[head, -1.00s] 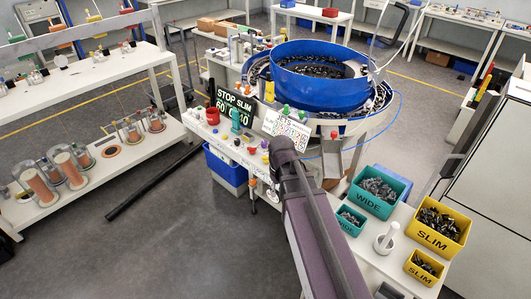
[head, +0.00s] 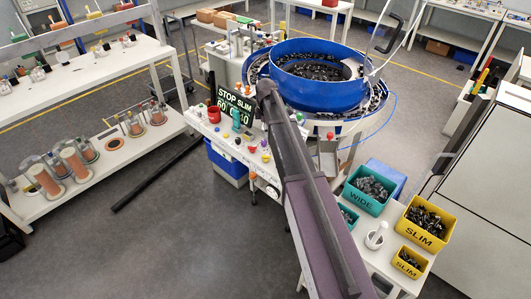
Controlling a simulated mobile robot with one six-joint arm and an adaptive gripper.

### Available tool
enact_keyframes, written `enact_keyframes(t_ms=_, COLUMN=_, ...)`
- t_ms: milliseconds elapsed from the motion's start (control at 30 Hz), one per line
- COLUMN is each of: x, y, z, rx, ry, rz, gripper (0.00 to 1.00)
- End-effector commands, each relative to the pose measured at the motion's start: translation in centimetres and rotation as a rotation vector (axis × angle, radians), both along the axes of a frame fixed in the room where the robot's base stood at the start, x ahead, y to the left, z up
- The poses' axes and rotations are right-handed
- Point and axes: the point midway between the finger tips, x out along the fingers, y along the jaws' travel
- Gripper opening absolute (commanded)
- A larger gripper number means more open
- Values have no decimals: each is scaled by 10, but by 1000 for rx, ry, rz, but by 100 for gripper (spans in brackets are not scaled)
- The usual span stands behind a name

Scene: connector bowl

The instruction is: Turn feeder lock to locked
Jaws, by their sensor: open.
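The feeder is a large blue bowl (head: 318,92) full of dark small parts. Its rim stands on a round white base.
Teal bins marked WIDE (head: 364,199) and yellow bins marked SLIM (head: 421,234) stand on the right bench with a white mortar (head: 374,239). A blue crate (head: 226,166) sits below the left bench.

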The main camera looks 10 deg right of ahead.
Motion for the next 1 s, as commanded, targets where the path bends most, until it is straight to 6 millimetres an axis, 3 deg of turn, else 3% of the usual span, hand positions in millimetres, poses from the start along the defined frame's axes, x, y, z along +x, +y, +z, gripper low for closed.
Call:
enact_keyframes(t_ms=533, x=0, y=1, z=-6, rx=0, ry=0, rz=0, gripper=49)
enact_keyframes(t_ms=1000, x=0, y=2, z=-38, rx=0, ry=0, rz=2, gripper=49)
